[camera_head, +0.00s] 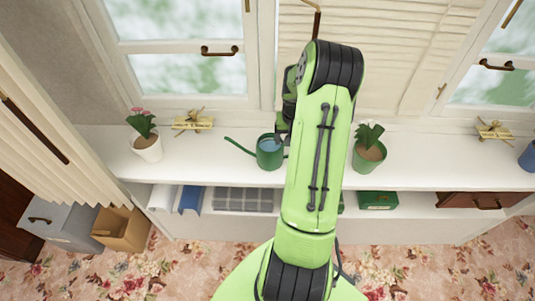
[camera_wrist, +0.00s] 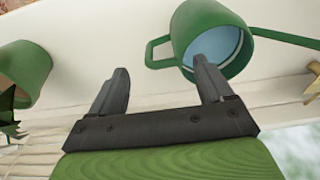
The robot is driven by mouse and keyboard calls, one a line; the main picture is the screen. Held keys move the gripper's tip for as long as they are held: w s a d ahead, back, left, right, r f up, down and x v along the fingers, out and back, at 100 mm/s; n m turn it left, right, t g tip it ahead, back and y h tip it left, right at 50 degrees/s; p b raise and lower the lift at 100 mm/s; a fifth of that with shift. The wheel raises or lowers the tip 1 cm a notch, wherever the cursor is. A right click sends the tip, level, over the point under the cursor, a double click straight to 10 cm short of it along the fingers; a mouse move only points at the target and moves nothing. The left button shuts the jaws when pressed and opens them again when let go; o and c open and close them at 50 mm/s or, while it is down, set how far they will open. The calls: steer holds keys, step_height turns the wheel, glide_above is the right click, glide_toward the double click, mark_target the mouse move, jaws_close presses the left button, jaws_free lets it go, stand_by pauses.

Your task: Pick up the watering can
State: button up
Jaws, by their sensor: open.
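The green watering can (camera_head: 270,155) stands on the white sill shelf, its thin spout to the left in the head view and its open top showing blue inside. In the wrist view the can (camera_wrist: 196,20) is at the upper middle, with its squared handle on the left and its spout on the right. My gripper (camera_wrist: 158,80) is open and empty. The handle shows between and beyond the fingertips; the right finger overlaps the can's opening in the picture, and I cannot tell whether it is inside. In the head view my arm hides the can's right side.
A green pot (camera_head: 365,160) with a white-flowered plant stands right of my arm; a white pot (camera_head: 148,147) stands farther left. Small yellow model planes (camera_head: 193,122) sit near the windows. A blue pot (camera_head: 529,157) is at the right edge. The shelf (camera_head: 215,160) is clear left of the spout.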

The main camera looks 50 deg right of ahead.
steer(key=f, duration=0.5)
steer(key=shift+w+d, duration=0.2)
steer(key=shift+w, duration=0.1)
steer(key=c, duration=1.4)
steer(key=shift+r, duration=0.1)
jaws_close()
